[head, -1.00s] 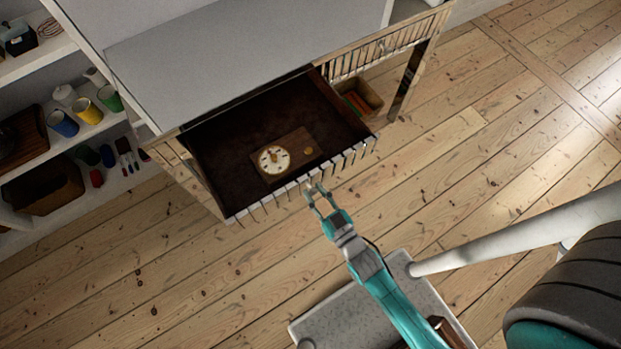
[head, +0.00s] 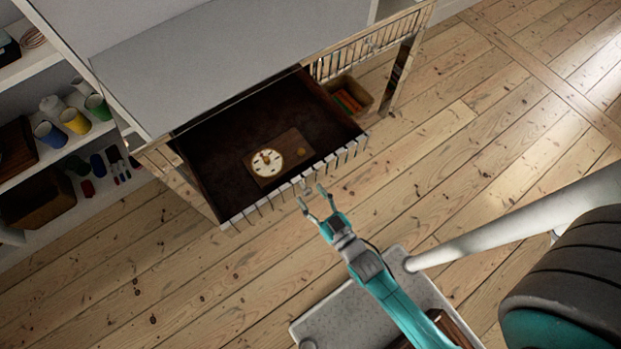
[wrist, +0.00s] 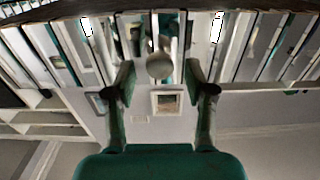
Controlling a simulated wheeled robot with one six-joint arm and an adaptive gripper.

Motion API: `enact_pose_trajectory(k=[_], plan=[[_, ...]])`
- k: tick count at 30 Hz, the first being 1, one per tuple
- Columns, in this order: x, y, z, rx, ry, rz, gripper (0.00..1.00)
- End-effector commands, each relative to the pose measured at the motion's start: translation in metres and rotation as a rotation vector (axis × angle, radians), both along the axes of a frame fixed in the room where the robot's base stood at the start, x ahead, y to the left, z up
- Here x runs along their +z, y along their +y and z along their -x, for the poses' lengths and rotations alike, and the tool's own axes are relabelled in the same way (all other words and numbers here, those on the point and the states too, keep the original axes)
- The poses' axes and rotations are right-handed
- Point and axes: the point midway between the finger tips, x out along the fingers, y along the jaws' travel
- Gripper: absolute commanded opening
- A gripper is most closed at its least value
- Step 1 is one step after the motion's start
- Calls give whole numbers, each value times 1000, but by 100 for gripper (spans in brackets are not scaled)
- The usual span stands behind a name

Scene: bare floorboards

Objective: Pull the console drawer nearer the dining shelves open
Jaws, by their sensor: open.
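The console (head: 230,50) has a grey top and a slatted, mirror-like front. Its drawer nearer the shelves is pulled out, with its dark interior (head: 215,160) showing and its slatted front (head: 265,203) standing well clear of the console. A wooden board with a round white dial (head: 266,161) lies inside it. My gripper (head: 314,189) is open and empty, just in front of the drawer front. In the wrist view, a round knob (wrist: 160,66) on the slatted front shows between and beyond my open fingers, apart from them.
White dining shelves (head: 75,150) with cups stand at the left. The console's other drawer (head: 365,45) is shut. A wooden box (head: 348,96) with coloured items sits beneath it. The floorboards in front are clear.

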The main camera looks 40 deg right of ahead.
Motion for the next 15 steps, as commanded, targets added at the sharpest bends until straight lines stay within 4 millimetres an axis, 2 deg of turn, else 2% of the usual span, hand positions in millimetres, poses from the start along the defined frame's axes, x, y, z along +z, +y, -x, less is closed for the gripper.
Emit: enact_pose_trajectory(k=[9,15], plan=[[-1,0,61,0,5,1,54],[-1,0,93,-2,4,0,54]])
